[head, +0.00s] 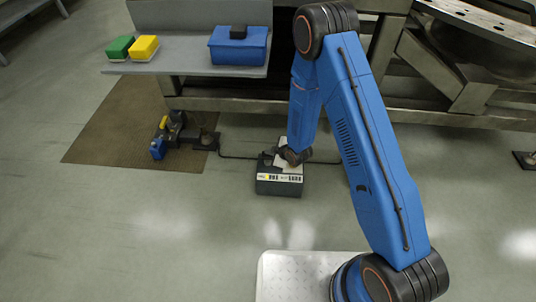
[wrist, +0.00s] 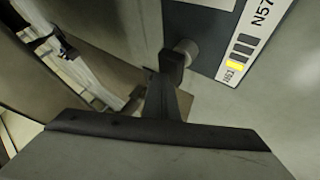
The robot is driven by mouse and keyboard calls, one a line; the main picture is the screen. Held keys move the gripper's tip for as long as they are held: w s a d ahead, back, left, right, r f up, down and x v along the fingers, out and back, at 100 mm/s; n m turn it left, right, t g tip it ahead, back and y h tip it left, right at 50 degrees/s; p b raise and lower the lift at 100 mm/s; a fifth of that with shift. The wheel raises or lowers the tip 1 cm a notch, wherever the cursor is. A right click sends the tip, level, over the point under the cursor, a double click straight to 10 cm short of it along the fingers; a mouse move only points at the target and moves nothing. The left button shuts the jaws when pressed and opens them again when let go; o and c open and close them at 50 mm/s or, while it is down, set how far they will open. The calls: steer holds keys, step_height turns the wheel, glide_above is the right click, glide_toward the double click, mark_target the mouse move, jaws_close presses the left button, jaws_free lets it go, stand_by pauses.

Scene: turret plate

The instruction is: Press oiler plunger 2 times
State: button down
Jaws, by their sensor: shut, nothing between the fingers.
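A squat dark grey box (head: 279,188) with a labelled pale strip stands on the floor in the middle of the head view. My arm reaches down to it, and my gripper (head: 268,157) is low over its top left part. In the wrist view the dark labelled panel (wrist: 212,45) fills the upper right. A short round grey knob (wrist: 187,47), which looks like the plunger, sticks out at its edge. My shut, empty gripper (wrist: 170,66) has its dark tips right beside the knob; I cannot tell whether they touch. The knob is hidden in the head view.
A workbench (head: 185,52) behind holds a blue case (head: 238,48), a green block (head: 119,47) and a yellow block (head: 144,47). A dark cable runs behind the box.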

steer(key=shift+f, duration=0.6)
stand_by(0.7)
steer(key=shift+r, duration=1.55)
steer(key=shift+r, duration=0.1)
steer(key=shift+r, duration=2.4)
